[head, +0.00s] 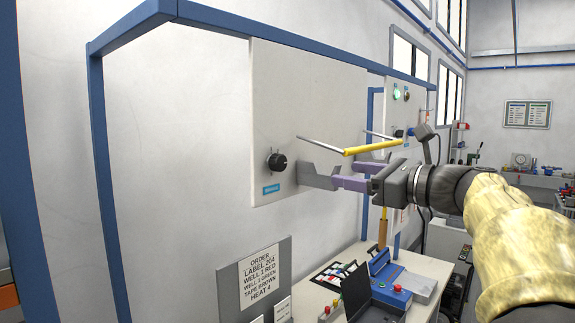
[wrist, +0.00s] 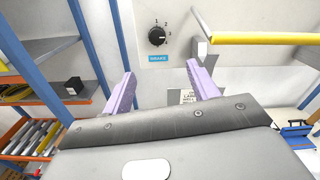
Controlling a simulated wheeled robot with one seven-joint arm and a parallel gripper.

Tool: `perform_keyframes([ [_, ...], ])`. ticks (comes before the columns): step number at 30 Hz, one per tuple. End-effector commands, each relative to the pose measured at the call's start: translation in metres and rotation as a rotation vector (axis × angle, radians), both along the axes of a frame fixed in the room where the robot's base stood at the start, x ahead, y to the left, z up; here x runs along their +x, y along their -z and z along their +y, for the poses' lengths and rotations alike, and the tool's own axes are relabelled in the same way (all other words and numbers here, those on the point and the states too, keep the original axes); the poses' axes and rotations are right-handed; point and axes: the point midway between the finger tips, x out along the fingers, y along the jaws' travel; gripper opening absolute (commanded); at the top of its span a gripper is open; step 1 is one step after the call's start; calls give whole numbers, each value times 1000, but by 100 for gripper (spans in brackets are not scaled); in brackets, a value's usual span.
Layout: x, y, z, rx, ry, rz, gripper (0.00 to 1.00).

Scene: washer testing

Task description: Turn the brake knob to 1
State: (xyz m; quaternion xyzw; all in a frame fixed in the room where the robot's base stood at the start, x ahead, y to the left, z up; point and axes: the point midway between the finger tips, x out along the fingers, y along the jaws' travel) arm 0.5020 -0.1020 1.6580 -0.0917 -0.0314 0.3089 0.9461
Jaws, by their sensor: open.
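The brake knob (head: 277,162) is a round black dial on the grey panel (head: 310,100), above a small blue label (head: 271,190). In the wrist view the knob (wrist: 157,37) has numbers around its upper and right side. The blue BRAKE label (wrist: 158,58) is below it. The knob's pointer is too small to read surely. My gripper (head: 343,176) is to the right of the knob, apart from it. In the wrist view the purple fingers of my gripper (wrist: 161,73) are spread and empty, with the knob ahead between and above them.
A yellow-sleeved bar (head: 373,146) on metal rods sticks out close above my gripper. A grey bracket (head: 318,179) lies between the gripper and the knob. An order sign (head: 262,275) stands below. Shelves (wrist: 50,50) are at the left in the wrist view.

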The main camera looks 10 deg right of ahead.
Motion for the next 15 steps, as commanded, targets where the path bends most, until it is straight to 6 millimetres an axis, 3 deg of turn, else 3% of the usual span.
perform_keyframes([
  [8, 7, 0, 7, -2, -7, 1, 59],
  [15, 33, -2, 23, -2, 1, 4, 59],
])
